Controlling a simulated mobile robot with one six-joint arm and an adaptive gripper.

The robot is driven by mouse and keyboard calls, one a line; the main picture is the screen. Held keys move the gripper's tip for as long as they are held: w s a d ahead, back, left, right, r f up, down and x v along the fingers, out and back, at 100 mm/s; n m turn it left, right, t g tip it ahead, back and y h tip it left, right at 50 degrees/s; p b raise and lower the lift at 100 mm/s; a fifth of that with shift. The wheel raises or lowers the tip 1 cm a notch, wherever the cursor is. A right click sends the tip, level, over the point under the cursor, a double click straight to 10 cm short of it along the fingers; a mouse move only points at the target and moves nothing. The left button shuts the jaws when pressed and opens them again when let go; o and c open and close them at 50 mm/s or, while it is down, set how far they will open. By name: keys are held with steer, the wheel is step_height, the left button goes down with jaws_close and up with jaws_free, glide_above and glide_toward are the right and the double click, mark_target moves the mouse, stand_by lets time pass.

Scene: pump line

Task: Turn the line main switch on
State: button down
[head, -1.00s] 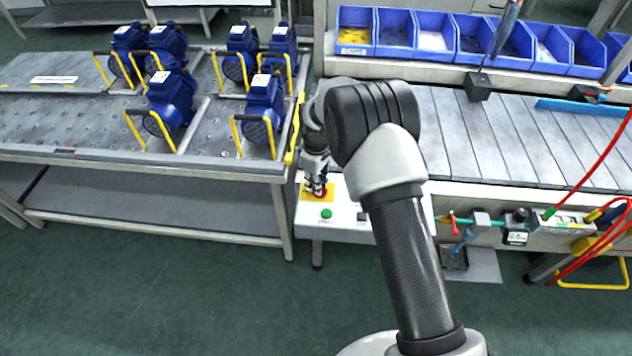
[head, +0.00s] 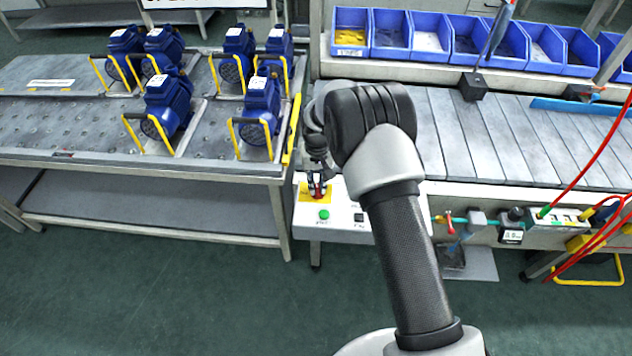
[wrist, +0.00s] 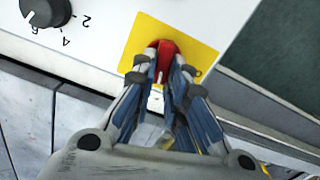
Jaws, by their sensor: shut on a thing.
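The line main switch is a red handle (wrist: 163,52) on a yellow plate (wrist: 189,40), set in a white control panel (head: 338,237). In the wrist view my gripper (wrist: 162,72) has its two fingers closed on the red handle, one on each side. In the head view my gripper (head: 318,187) is over the yellow plate from above, and my arm hides part of the panel. The fingers cover the lower part of the handle, so its exact angle is hard to tell.
A green button (head: 324,214) sits just in front of the yellow plate. A black dial (wrist: 45,10) with numbers is on the same panel. A cart with several blue pumps (head: 168,105) stands to the left. A slatted conveyor (head: 490,140) lies to the right.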

mark_target(318, 185)
steer(key=shift+d+m, duration=0.15)
steer(key=shift+m, duration=0.95)
steer(key=c, duration=1.6)
jaws_free()
step_height(318, 185, up, 12)
